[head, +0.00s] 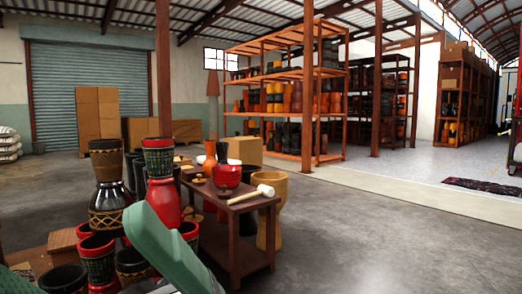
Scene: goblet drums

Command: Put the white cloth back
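I cannot make out a white cloth for certain. A small whitish patch (201,159) shows beside an orange vase (210,158) on the low wooden table (231,210), but it is too small to identify. Neither of my grippers is in view. A green, angular part, which may be one of my arm links, crosses the bottom left and hides some drums behind it.
Goblet drums (107,190) crowd the left foreground. A mallet (252,195) lies on the table, beside a wooden drum (271,212). Orange shelving (289,90), cardboard boxes (98,114) and white sacks (8,145) stand farther back.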

